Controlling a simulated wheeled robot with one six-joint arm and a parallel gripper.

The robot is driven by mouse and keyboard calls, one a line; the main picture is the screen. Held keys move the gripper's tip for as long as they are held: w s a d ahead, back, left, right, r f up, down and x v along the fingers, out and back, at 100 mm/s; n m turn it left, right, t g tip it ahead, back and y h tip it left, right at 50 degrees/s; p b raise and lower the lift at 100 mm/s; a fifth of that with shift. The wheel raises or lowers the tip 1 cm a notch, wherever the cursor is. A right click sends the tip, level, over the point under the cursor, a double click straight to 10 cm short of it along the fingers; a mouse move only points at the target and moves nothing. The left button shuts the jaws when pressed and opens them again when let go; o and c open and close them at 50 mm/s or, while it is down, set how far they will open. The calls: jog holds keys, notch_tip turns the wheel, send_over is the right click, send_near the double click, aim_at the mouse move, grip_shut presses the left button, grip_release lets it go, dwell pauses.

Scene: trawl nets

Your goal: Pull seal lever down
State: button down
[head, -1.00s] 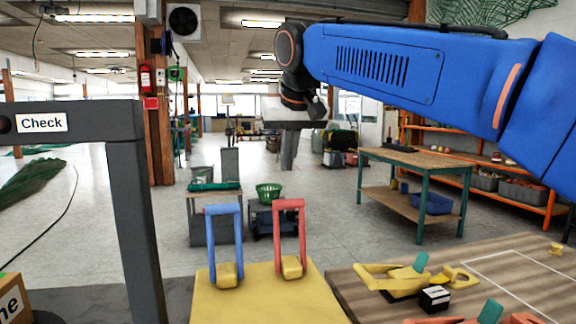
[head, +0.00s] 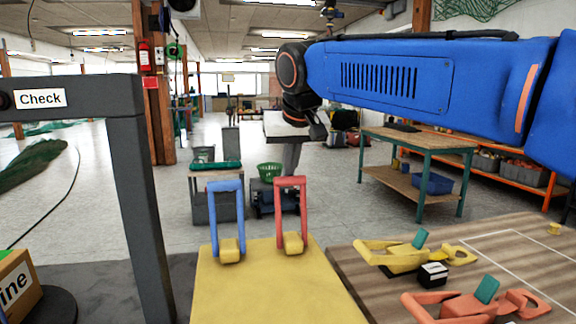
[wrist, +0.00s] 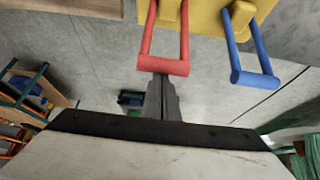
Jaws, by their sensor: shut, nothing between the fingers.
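Two upright U-shaped levers stand on a yellow base (head: 270,290): a blue lever (head: 227,186) on the left and a red lever (head: 291,182) on the right. No label shows which one is the seal lever. My gripper (head: 290,172) points down, shut and empty, just above or behind the red lever's crossbar in the head view. In the wrist view, my gripper's closed fingertips (wrist: 161,78) are close to the red crossbar (wrist: 163,65); contact cannot be told. The blue lever (wrist: 252,78) is clear to the right there.
A dark frame with a "Check" sign (head: 40,98) stands at left. A wooden board (head: 440,262) at right carries yellow (head: 400,256) and orange (head: 450,305) clamp-like pieces. A green-legged table (head: 425,145) is behind. The floor behind the levers is partly open.

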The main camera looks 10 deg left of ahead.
jog(key=shift+s, duration=0.15)
jog(key=shift+s+d+r+t, duration=0.15)
jog(key=shift+s+d+t, duration=0.25)
jog(key=shift+s, duration=0.3)
jog(key=s+d+f+t+y, duration=0.1)
jog(key=s+d+f+t, duration=0.1)
jog(key=s, duration=0.5)
jog(key=s+d+f+t+y, duration=0.1)
jog(key=s+d+f+t, duration=0.1)
jog(key=s+d+f, duration=0.2)
jog(key=shift+s+d+f+t+y, duration=0.35)
jog(key=shift+s+f, duration=0.3)
jog(key=shift+s, duration=1)
notch_tip(320, 180, up, 6)
jog(key=w+f, duration=0.1)
jog(key=s+d, duration=0.3)
jog(key=s, duration=0.5)
jog(key=shift+s+d+r, duration=0.2)
jog(key=shift+d+r, duration=0.15)
